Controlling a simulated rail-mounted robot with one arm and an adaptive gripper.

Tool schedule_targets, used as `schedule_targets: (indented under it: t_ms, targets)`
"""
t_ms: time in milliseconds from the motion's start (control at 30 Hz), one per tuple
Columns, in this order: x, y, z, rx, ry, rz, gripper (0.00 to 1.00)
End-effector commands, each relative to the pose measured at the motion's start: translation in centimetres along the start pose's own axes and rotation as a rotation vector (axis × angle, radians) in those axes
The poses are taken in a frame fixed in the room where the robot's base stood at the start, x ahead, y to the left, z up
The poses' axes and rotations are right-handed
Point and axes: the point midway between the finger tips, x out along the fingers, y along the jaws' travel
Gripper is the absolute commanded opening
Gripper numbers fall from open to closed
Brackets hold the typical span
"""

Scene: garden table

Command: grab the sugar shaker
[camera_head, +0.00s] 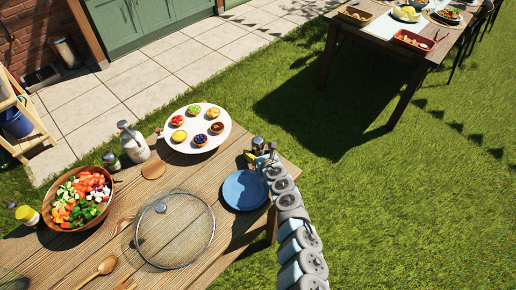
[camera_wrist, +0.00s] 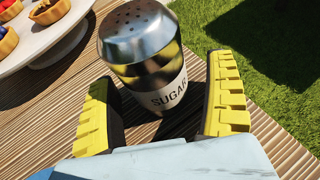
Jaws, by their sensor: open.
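The sugar shaker (camera_wrist: 149,50) has a perforated metal top and a pale label reading SUGAR, and it stands upright on the wooden table in the wrist view. My gripper (camera_wrist: 165,100) is open, with one yellow-padded finger on each side of the shaker's lower part. The fingers look apart from it, with a gap on both sides. The shaker's lower end is partly hidden by shadow. In the head view the sugar shaker (camera_head: 258,144) is small at the table's right edge, just beyond my gripper (camera_head: 254,157).
A white plate of tarts (camera_head: 216,138) stands left of the shaker. A blue plate (camera_head: 245,190) lies in front of it. Grass lies beyond the table's right edge.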

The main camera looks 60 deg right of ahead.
Motion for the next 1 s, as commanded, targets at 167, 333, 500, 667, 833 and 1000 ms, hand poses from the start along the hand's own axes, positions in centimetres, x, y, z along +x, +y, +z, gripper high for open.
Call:
schedule_targets:
  t_ms: [167,333,500,667,833,1000]
  targets:
    - [0.37,0.09,0.12,0.001,-0.002,0.002,0.86]
    - [0.38,0.13,0.12,-0.001,-0.001,0.003,0.86]
    - [0.38,0.14,0.12,-0.001,-0.001,0.003,0.65]
    - [0.37,0.15,0.11,-0.001,-0.001,0.003,0.19]
    - [0.37,0.15,0.12,0.000,-0.001,0.003,0.13]
    - [0.29,0.18,0.28,-0.001,-0.001,0.004,0.13]
